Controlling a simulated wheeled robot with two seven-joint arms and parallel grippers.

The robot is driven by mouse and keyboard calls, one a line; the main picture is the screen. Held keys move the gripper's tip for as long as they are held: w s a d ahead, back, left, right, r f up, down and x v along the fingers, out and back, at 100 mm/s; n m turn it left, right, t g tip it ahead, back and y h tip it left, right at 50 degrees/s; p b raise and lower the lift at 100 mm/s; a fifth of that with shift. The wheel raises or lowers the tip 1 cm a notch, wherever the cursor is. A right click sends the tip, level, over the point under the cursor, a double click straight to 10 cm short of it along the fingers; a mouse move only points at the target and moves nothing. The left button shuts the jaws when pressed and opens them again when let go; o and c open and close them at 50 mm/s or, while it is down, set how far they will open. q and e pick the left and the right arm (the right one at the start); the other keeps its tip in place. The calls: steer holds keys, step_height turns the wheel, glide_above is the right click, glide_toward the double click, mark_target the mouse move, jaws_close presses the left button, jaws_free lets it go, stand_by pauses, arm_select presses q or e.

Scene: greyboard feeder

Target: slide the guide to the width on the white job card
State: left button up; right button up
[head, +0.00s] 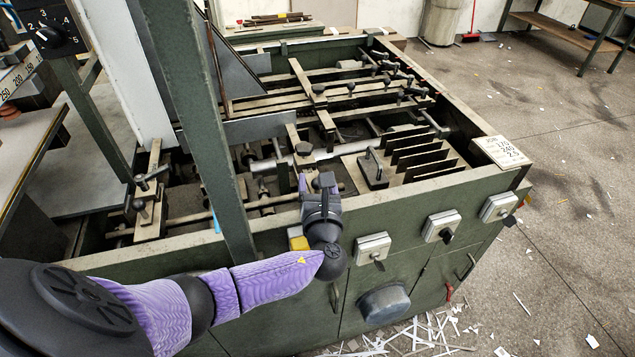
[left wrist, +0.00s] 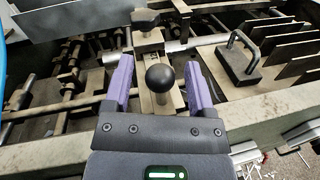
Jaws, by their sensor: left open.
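The white job card (head: 502,151) lies on the right corner of the feeder frame and reads JOB, 170, 240, 2.5. My left gripper (head: 318,184) is over the front rail of the feeder, at the near end of a guide bar (head: 294,134) with a black star knob (head: 304,148). In the left wrist view the open purple fingers (left wrist: 158,62) stand either side of a black ball knob (left wrist: 165,78), with gaps on both sides. The star knob (left wrist: 145,18) is beyond it. Contact with the ball knob is not visible. My right gripper is not in view.
A black-handled block (head: 372,168) and several upright plates (head: 420,158) stand right of the guide. A green post (head: 200,120) rises on the left. A numbered scale (head: 18,78) and a dial (head: 55,36) are at the far left. Paper scraps litter the floor.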

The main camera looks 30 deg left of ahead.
arm_select(q)
steer(key=p+v, duration=0.1)
steer(key=v, duration=0.8)
steer(key=shift+s+d+p, duration=0.3)
